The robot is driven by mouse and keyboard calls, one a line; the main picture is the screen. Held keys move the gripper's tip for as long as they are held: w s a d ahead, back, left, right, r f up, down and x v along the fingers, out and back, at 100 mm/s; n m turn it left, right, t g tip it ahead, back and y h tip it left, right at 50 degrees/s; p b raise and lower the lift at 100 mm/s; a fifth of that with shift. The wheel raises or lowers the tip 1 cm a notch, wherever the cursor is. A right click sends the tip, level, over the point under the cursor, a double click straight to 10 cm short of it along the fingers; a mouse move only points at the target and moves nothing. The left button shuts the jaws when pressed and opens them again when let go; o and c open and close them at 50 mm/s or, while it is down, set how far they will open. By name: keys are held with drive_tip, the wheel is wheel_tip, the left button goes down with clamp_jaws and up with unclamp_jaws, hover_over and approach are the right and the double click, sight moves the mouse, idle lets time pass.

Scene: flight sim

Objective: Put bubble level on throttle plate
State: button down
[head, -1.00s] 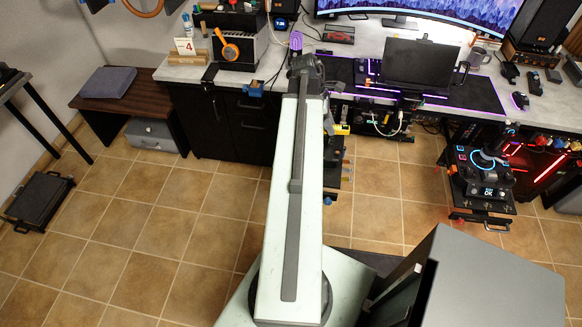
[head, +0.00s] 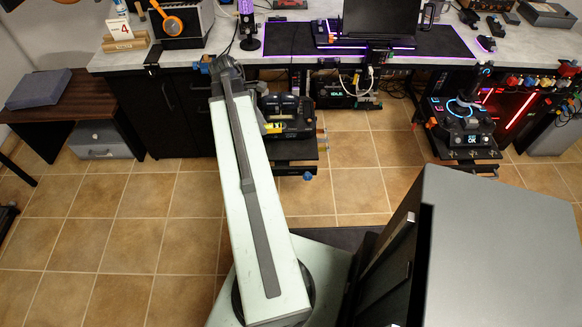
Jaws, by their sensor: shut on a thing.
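The throttle unit (head: 290,108) is dark and stands on its plate (head: 302,151), a dark mount below the desk edge, just right of my arm. A small yellow piece (head: 272,128) shows at the left of the throttle unit, partly behind my arm. I cannot tell whether it is the bubble level or part of the throttle. My arm reaches forward to its far joint near the desk's front edge. My gripper and whatever it holds are hidden behind the arm.
A joystick unit (head: 463,115) stands on its own mount at the right. The desk (head: 285,54) runs across the back. A large grey cabinet (head: 505,235) blocks the front right. Tiled floor (head: 345,187) is free between arm and joystick.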

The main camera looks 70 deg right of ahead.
drive_tip(key=w+a+f+b, duration=0.2)
drive_tip(key=f+b, duration=0.2)
drive_tip(key=f, duration=0.2)
drive_tip(key=w+a+f+b, duration=0.2)
drive_tip(key=a+f+b, duration=0.1)
drive_tip(key=f+b, duration=0.15)
hover_over(292, 154)
drive_tip(key=w, duration=0.1)
wheel_tip(292, 154, down, 2)
drive_tip(key=shift+a+f+b, duration=0.1)
drive_tip(key=shift+a+b, duration=0.05)
drive_tip(key=shift+b, duration=0.15)
wheel_tip(292, 154, down, 4)
drive_tip(key=b, duration=0.4)
drive_tip(key=shift+r, duration=0.3)
drive_tip(key=shift+f, duration=0.2)
drive_tip(key=c, duration=1.2)
unclamp_jaws()
drive_tip(key=shift+w, duration=0.1)
drive_tip(key=shift+r, duration=0.1)
